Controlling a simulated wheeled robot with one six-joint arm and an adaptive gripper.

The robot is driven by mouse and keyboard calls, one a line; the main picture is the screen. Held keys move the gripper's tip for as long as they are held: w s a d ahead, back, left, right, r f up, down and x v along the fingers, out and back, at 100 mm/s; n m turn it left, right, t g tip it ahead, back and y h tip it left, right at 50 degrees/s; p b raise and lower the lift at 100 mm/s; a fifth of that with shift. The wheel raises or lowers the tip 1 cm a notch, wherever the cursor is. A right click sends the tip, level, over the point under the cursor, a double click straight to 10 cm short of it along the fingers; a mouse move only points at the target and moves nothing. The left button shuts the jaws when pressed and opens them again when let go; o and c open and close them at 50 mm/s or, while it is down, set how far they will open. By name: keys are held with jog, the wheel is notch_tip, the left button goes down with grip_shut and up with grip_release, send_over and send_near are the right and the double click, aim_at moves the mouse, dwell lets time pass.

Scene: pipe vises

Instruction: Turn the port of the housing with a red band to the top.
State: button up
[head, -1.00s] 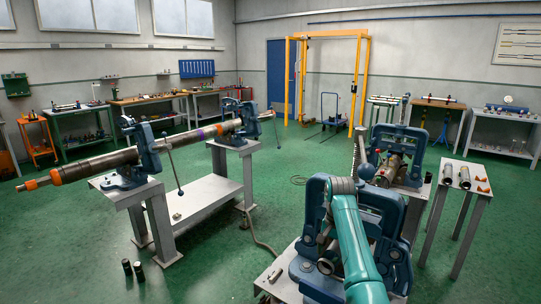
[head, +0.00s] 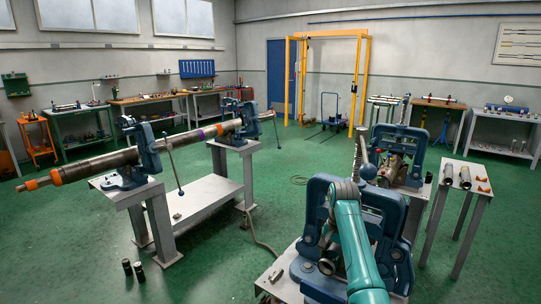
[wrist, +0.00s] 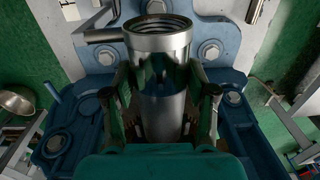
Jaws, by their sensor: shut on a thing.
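In the wrist view my gripper (wrist: 160,112) has a finger on each side of a shiny steel cylinder (wrist: 160,65) and is shut on it. The cylinder's open, threaded end is at the top of the picture. A short grey tube (wrist: 103,35) points left beside that end; I cannot tell if it is its port. No red band shows on the visible part. Blue vise parts (wrist: 235,130) surround it. In the head view my arm hides the gripper at the near blue vise (head: 388,215). Red shows on a part (head: 393,163) at the far blue vise (head: 412,146).
A small table (head: 483,172) with loose cylinders stands on the right. A long pipe (head: 95,164) lies in vises on a grey stand (head: 205,198) at left. Two dark cylinders (head: 133,270) stand on the green floor. The floor between the stands is mostly clear.

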jog(key=shift+r, duration=0.1)
jog(key=o, duration=1.4)
jog(key=shift+f, duration=0.2)
